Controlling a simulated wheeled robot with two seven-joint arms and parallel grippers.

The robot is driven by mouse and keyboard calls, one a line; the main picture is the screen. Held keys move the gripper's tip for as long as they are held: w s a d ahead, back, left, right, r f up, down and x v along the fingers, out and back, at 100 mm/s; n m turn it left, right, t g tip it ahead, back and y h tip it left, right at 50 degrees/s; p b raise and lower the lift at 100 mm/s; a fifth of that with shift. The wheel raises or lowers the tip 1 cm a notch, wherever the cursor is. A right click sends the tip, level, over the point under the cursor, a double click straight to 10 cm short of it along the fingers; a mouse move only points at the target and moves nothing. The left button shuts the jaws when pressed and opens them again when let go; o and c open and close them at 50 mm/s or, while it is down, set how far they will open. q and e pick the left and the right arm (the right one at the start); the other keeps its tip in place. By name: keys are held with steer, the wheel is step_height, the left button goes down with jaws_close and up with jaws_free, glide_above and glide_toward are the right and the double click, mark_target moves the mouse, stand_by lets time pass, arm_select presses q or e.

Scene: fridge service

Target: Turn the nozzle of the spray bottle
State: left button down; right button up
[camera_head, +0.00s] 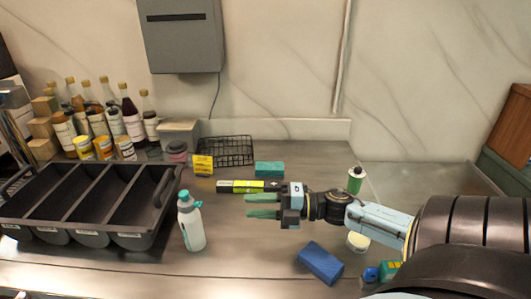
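The spray bottle (192,226) is white with a teal nozzle top (187,201). It stands upright on the counter, just right of the black divided bin. My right gripper (250,206) comes in from the right, its two teal fingers pointing left toward the bottle's upper part. The fingers are apart with a gap between them, and nothing shows in it. In the picture the fingertips are clear of the bottle, to its right. Which way the nozzle faces is too small to tell. My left gripper is not in view.
The black bin (125,224) fills the left of the counter, with several bottles behind it. A wire basket (228,150), yellow card (203,165), green-black box (244,186) and teal block (269,169) lie farther back. A blue sponge (321,263) and green can (355,180) are at right.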

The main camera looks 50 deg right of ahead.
steer(key=shift+v, duration=1.05)
